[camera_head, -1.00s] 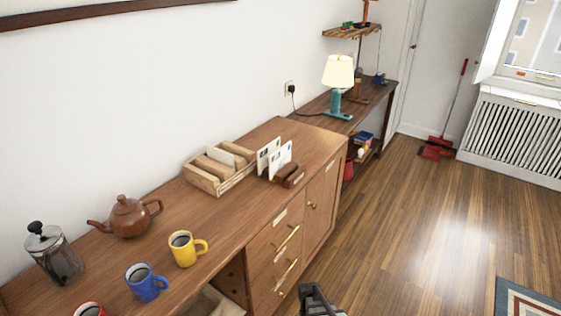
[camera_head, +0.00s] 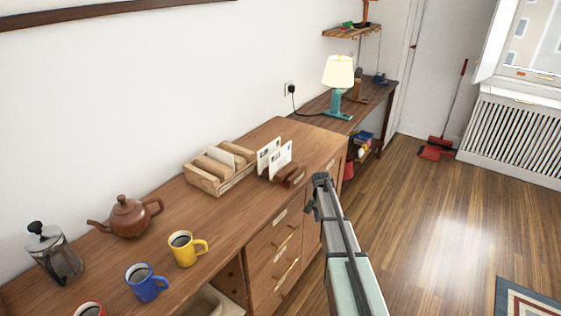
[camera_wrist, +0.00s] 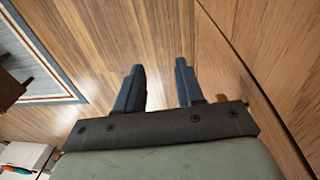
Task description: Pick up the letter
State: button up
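Two white letters with dark marks, a rear one (camera_head: 266,153) and a front one (camera_head: 281,156), stand upright in a small dark wooden holder (camera_head: 291,177) on the sideboard. Another white paper piece (camera_head: 219,154) stands in a light wooden sorter (camera_head: 203,180) to their left. My gripper (camera_head: 316,190) is in front of the sideboard's edge, right of and below the holder in the head view, apart from the letters. In the wrist view, its two fingers (camera_wrist: 159,75) are apart with nothing between them. No letter shows in the wrist view.
The sideboard (camera_head: 160,230) also carries a teapot (camera_head: 130,217), a French press (camera_head: 55,255), a yellow mug (camera_head: 183,248) and a blue mug (camera_head: 145,283). A lamp (camera_head: 338,75) stands behind on a desk. Open wooden floor (camera_head: 440,220) lies to the right.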

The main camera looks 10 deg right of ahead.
jog(key=w+d+r+m+t, duration=0.1)
jog(key=w+d+r, duration=0.2)
jog(key=w+r, duration=0.3)
jog(key=w+d+r+m, duration=0.1)
jog(key=w+d+r, duration=0.25)
jog(key=r, duration=0.45)
notch_tip(320, 180, up, 27)
jog(key=n+y, duration=0.1)
jog(key=n, duration=0.1)
send_over(281, 148)
jog(key=shift+g, duration=0.4)
jog(key=f, duration=0.8)
jog(key=shift+w+d, duration=0.25)
jog(key=shift+s+a+f, duration=0.1)
jog(key=shift+a+f, duration=0.05)
jog(key=shift+f, duration=0.6)
jog(key=shift+a+f, duration=0.2)
jog(key=shift+f, duration=1.65)
jog(key=shift+c, duration=0.4)
